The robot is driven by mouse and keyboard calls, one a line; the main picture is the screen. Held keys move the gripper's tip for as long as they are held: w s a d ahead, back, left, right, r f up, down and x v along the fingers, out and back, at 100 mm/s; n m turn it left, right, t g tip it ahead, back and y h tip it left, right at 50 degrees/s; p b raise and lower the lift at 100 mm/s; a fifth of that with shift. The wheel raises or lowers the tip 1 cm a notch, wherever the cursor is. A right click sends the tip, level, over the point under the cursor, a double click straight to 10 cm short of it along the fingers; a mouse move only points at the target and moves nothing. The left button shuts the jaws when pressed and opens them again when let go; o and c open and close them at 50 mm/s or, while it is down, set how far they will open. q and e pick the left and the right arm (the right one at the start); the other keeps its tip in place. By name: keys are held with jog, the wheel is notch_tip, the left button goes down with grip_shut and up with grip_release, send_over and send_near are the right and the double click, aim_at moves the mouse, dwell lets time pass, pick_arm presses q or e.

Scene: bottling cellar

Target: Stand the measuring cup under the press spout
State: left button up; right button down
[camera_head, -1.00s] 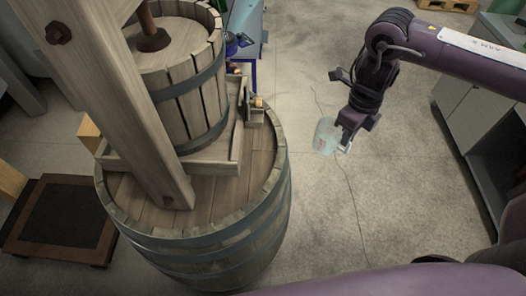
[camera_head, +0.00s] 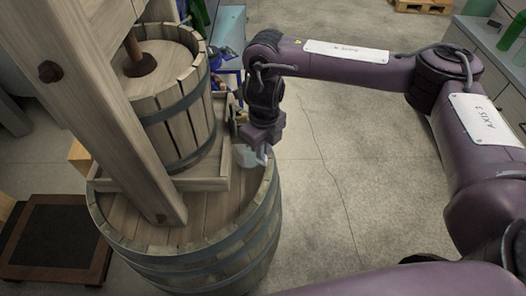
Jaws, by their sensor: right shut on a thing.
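The measuring cup (camera_head: 245,156) is clear and pale, and it is held by my right gripper (camera_head: 262,154) above the right part of the barrel top, close to the press tray. The gripper is shut on the cup. The wooden press (camera_head: 175,110) with its slatted basket stands on the barrel (camera_head: 215,250). The press spout is hidden behind my right gripper and wrist. I cannot tell whether the cup touches the barrel top. My left gripper is not in view.
A thick wooden beam (camera_head: 105,120) of the press rises at the left. A dark mat on a wooden platform (camera_head: 55,237) lies on the floor at left. A blue table (camera_head: 229,62) with items stands behind the press. Open concrete floor lies right of the barrel.

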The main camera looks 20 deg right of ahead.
jog(key=shift+f, duration=1.25)
jog(key=shift+f, duration=0.15)
jog(key=c, duration=1.5)
grip_release()
jog(key=shift+d, duration=0.1)
jog(key=shift+c, duration=0.2)
notch_tip(320, 180, up, 12)
jog(key=shift+d+r, duration=0.15)
jog(key=shift+r, duration=0.05)
